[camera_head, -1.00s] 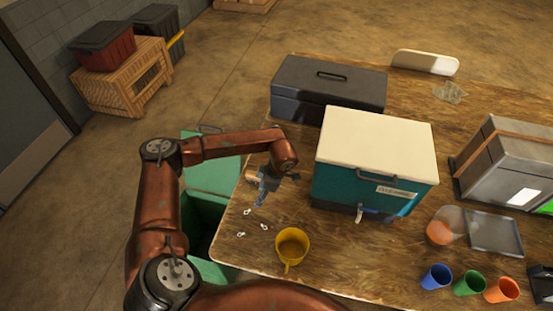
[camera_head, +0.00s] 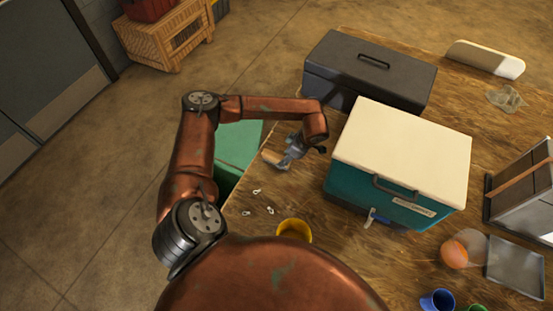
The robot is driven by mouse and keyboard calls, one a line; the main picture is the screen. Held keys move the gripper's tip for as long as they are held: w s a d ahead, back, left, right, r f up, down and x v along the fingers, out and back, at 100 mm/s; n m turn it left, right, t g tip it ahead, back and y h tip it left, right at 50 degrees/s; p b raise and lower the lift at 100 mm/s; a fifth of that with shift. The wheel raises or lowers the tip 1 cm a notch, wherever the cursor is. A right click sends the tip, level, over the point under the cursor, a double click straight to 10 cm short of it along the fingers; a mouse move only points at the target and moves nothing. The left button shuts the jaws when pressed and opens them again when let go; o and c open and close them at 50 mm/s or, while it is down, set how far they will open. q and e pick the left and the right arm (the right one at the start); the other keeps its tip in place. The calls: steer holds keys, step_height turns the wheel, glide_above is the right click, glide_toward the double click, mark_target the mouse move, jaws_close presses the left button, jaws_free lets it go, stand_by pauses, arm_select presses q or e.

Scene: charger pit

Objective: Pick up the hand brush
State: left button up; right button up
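A small item with a tan, wood-like part (camera_head: 273,158), which may be the hand brush, is at the table's left edge, left of the teal cooler. My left gripper (camera_head: 279,162) is right at it, reaching down from the right, and overlaps it in the picture. The fingers are small and partly merge with the item, so I cannot tell whether they are closed on it or whether it is off the table. My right gripper is not in view.
The teal cooler (camera_head: 365,185) with a cream lid stands close to the right of my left gripper. A dark toolbox (camera_head: 330,78) stands behind. Several small white pieces (camera_head: 271,211) and a yellow mug (camera_head: 294,230) are in front. A green bin (camera_head: 238,145) is beside the table's left edge.

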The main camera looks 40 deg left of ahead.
arm_select(q)
steer(key=x, duration=0.3)
steer(key=shift+r, duration=0.1)
jaws_close()
stand_by(0.4)
